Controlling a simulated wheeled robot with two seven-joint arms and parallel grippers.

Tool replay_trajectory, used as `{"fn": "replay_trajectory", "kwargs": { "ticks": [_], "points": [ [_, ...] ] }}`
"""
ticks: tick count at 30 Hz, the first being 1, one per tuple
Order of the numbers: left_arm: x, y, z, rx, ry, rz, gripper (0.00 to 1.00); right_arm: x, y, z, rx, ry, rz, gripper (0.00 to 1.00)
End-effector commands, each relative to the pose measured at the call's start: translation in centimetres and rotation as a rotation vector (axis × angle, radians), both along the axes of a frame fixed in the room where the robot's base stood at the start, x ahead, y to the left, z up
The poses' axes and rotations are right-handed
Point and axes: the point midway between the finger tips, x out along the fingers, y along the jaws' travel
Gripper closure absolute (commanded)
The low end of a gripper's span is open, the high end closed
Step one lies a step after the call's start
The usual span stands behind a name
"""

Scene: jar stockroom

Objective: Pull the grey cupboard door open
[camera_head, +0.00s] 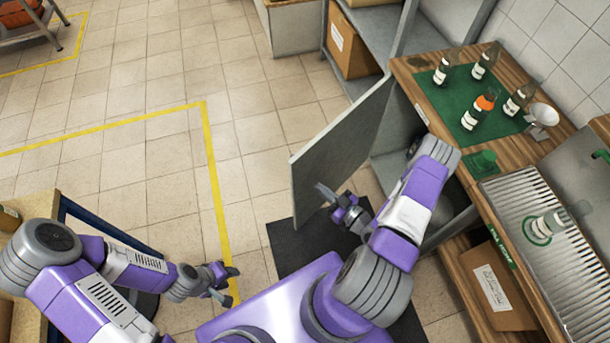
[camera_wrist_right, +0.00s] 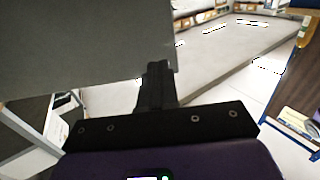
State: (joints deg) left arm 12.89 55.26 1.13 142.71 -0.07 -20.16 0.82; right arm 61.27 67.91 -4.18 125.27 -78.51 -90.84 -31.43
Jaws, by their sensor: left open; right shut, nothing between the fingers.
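The grey cupboard door (camera_head: 340,143) stands swung out from the cupboard (camera_head: 399,127) under the wooden counter, leaving a wide gap. Its far edge is at the cupboard and its free edge points out over the floor. My right gripper (camera_head: 346,207) is shut and empty, close to the door's lower part on the side facing me. I cannot tell whether it touches. In the right wrist view the shut fingers (camera_wrist_right: 157,84) stand before the door panel (camera_wrist_right: 85,45), near its edge. My left gripper (camera_head: 222,283) is open and empty above the floor, far from the door.
Several bottles stand on a green mat (camera_head: 443,100) on the counter (camera_head: 411,76), beside a white funnel (camera_head: 543,114). A ribbed metal drainer (camera_head: 560,275) is at the right. A cardboard box (camera_head: 497,288) sits below. Tiled floor left of the door is clear, with yellow lines.

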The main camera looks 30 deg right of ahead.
Motion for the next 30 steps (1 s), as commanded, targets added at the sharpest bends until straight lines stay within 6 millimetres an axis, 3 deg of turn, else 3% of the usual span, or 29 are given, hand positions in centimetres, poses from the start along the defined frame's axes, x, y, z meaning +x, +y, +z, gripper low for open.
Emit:
{"fn": "replay_trajectory", "kwargs": {
  "ticks": [6, 12, 30],
  "points": [
    [0.0, 0.0, -0.8, 0.0, 0.0, 0.0, 0.57, 4.4, 1.4, 0.0, 0.0, -0.003, 0.003, 1.0],
    [0.0, 0.0, -1.2, 0.0, 0.0, 0.0, 0.57, 6.9, 2.0, -0.1, -0.001, 0.0, 0.0, 1.0],
    [0.0, 0.0, -1.4, 0.0, 0.0, 0.0, 0.57, 8.4, 2.2, 0.0, -0.001, -0.001, -0.022, 1.0]
  ]
}}
